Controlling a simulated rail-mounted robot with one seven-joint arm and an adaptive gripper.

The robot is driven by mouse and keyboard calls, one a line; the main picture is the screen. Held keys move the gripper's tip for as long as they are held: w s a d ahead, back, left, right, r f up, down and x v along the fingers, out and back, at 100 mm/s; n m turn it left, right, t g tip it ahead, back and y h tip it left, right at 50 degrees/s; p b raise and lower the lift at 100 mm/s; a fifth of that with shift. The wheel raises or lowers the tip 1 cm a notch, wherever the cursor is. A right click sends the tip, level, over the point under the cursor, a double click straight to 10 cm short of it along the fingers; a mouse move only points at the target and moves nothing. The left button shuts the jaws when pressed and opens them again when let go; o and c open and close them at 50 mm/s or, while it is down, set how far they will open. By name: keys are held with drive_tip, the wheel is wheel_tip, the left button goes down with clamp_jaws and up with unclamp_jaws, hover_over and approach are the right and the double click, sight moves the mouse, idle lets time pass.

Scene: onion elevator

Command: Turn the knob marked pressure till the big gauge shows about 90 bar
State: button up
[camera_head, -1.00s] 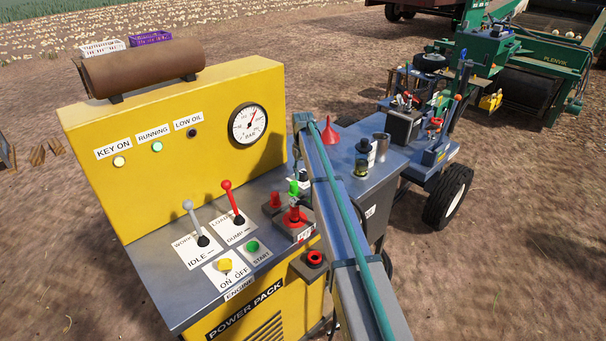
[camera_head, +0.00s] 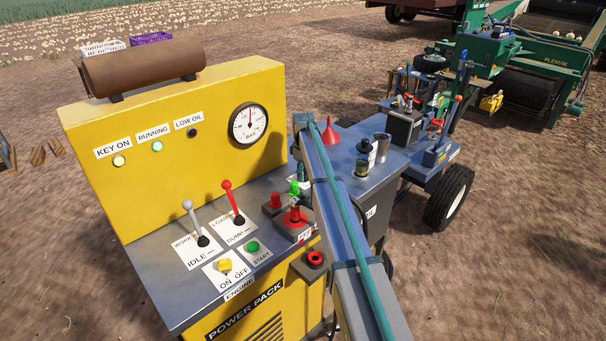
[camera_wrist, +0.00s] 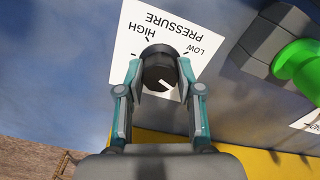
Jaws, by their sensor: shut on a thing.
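The black pressure knob (camera_wrist: 158,67) shows in the wrist view on a white label (camera_wrist: 183,25) reading PRESSURE, LOW and HIGH. The label appears upside down. A pale pointer mark on the knob faces the lower right of the picture. My gripper (camera_wrist: 159,76) is shut on the knob, one finger on each side. The big round gauge (camera_head: 248,124) is on the yellow panel in the head view, its red needle pointing nearly straight up. Its numbers are too small to read. My arm hides the knob and gripper in the head view.
A green knob (camera_wrist: 300,65) on a grey block stands close to the right in the wrist view. The head view shows red (camera_head: 233,203) and grey (camera_head: 195,223) levers, a red valve (camera_head: 295,215), and a bottle (camera_head: 363,158) beyond my arm.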

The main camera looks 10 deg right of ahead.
drive_tip(key=shift+n, duration=0.6)
drive_tip(key=o, duration=1.2)
drive_tip(key=shift+c, duration=0.2)
drive_tip(key=shift+r, duration=0.15)
wheel_tip(320, 180, up, 12)
